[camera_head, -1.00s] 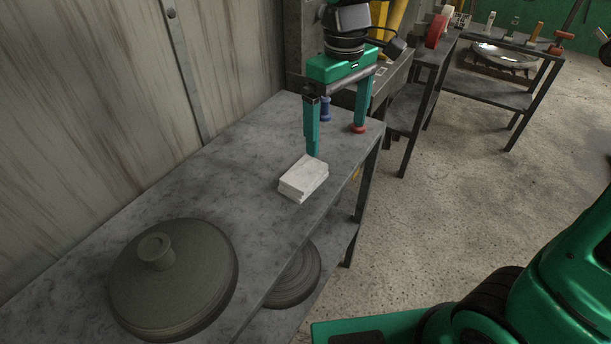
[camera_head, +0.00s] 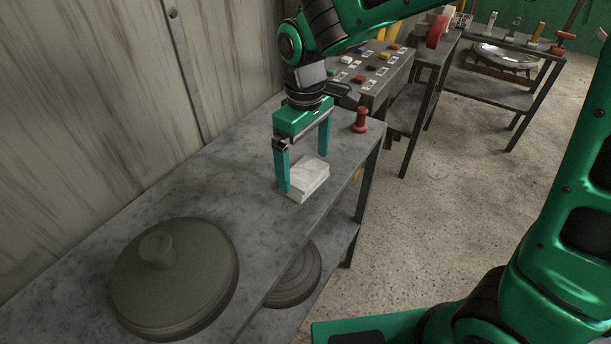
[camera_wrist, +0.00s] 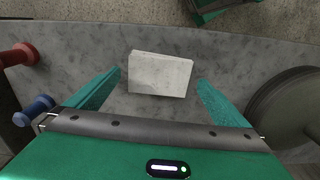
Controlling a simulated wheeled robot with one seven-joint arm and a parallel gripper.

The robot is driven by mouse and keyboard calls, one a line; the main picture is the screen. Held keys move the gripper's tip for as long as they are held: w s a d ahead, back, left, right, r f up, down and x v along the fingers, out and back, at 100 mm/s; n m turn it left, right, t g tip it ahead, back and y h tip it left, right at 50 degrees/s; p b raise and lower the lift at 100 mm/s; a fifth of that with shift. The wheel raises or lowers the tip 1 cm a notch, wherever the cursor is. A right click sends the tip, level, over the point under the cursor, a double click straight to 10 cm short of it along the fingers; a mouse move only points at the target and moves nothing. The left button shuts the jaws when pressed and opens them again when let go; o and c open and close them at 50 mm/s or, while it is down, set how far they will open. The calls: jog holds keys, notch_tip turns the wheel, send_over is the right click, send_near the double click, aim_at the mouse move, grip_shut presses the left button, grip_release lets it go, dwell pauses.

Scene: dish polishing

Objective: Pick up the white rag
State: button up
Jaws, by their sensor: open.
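The white rag (camera_head: 309,181) is a folded, block-like stack lying on the grey table near its front edge. It also shows in the wrist view (camera_wrist: 160,75), ahead of and between the two fingers. My gripper (camera_head: 307,172) is open, with its teal fingers pointing down. In the head view one finger stands at the rag's left end and the other is behind it. In the wrist view the fingertips (camera_wrist: 160,82) are apart on either side, and a gap shows between each finger and the rag. Nothing is held.
A grey round lid with a knob (camera_head: 172,285) lies at the table's near left. A red peg-like object (camera_head: 360,120) stands at the far right corner; a blue one (camera_wrist: 36,110) shows in the wrist view. A wall borders the left. The tabletop (camera_head: 215,190) between lid and rag is clear.

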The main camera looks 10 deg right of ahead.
jog(key=shift+f, duration=1.1)
jog(key=c, duration=1.2)
